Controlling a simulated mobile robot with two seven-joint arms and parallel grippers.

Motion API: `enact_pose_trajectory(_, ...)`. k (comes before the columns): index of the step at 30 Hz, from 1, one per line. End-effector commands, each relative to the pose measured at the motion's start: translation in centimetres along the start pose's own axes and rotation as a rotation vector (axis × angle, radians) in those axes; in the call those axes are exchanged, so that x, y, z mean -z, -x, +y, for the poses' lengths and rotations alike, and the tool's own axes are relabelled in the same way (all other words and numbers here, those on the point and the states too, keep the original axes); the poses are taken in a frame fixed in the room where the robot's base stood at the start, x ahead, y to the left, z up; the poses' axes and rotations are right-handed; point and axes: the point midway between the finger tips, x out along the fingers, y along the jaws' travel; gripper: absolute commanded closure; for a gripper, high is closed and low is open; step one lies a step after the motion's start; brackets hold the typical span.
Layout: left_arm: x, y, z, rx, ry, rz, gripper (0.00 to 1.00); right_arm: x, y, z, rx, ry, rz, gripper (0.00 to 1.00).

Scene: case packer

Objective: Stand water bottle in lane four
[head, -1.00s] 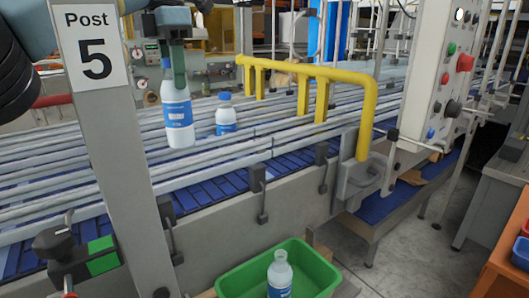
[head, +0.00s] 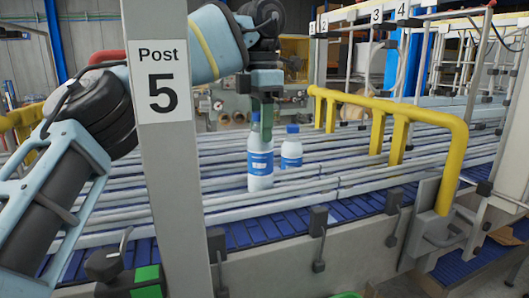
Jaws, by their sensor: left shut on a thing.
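My left gripper (head: 263,118) is shut on the neck of a white water bottle (head: 260,165) with a blue label. It holds the bottle upright, from above, over the rails of the blue conveyor (head: 240,235). The bottle's base shows among the rails; I cannot tell whether it touches the belt. A second, similar bottle (head: 291,152) with a blue cap stands just right of and behind the held one, apart or nearly so. Its lower part is hidden by rails. Lane number plates, among them 3 (head: 376,16) and 4 (head: 402,11), hang at the upper right. My right gripper is out of view.
A grey post marked 5 (head: 180,215) stands in front of the conveyor on the left. A yellow guard rail (head: 440,112) crosses the lanes at the right. Long metal guide rails run along the conveyor. A bit of green bin (head: 347,295) shows at the bottom edge.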

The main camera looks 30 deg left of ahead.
Motion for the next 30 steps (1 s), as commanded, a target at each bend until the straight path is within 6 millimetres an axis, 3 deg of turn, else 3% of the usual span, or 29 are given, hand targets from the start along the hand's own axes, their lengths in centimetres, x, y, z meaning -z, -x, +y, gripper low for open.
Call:
enact_pose_trajectory(11,0.0,-1.3,-0.1,-0.001,-0.001,-0.003,0.99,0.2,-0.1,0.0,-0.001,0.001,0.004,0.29)
enact_pose_trajectory(21,0.0,-5.0,0.0,0.0,-0.001,-0.003,0.99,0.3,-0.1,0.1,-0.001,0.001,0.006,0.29)
enact_pose_trajectory(30,0.1,-5.2,0.0,-0.003,0.001,-0.005,0.99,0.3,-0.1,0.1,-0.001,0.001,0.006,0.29)
